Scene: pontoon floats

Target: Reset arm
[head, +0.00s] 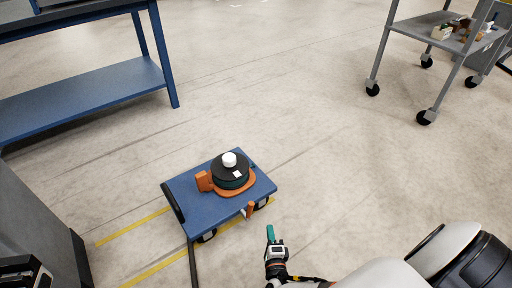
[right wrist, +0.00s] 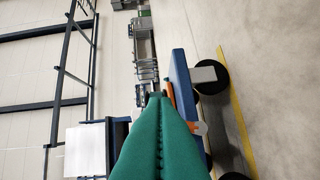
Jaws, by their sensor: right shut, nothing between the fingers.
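My right gripper (head: 270,232) is at the lower middle of the head view, just in front of the near right corner of a blue cart (head: 203,211). Its teal fingers are together and hold nothing. They fill the lower middle of the right wrist view (right wrist: 160,125), pressed side by side. The white and black links of my right arm run off to the lower right. I cannot make out my left gripper in either view.
The cart carries a round black-and-teal device (head: 230,174) with a white knob and orange base. A blue workbench (head: 90,88) stands upper left, a grey trolley (head: 415,28) upper right. A grey cabinet (head: 35,225) is lower left. The floor between is open.

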